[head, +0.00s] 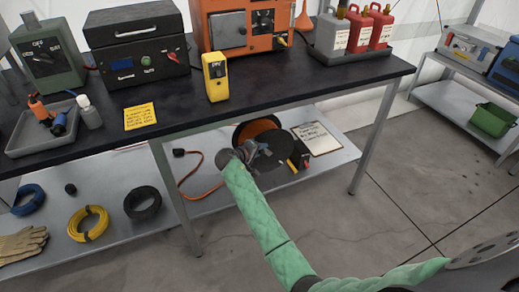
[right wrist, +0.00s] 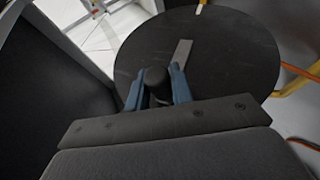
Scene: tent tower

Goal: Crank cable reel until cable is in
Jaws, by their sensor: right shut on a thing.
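The cable reel (head: 284,149) stands on the lower shelf in the head view, with a black disc side and an orange inside. Its black disc (right wrist: 220,50) fills much of the right wrist view, with a grey crank bar (right wrist: 182,52) on its face. My right gripper (head: 258,150) reaches in under the table. In the right wrist view its blue fingers (right wrist: 158,88) are shut on the dark crank knob (right wrist: 156,77), one on each side. An orange cable (head: 190,185) lies on the shelf left of the reel, ending in a black plug (head: 179,152). My left gripper is not in view.
The dark tabletop (head: 275,82) overhangs the reel, and a table leg (head: 372,138) stands to its right. A clipboard (head: 317,138) is beside the reel. Yellow (head: 88,223), black and blue coils lie on the shelf at left. The floor at right is clear.

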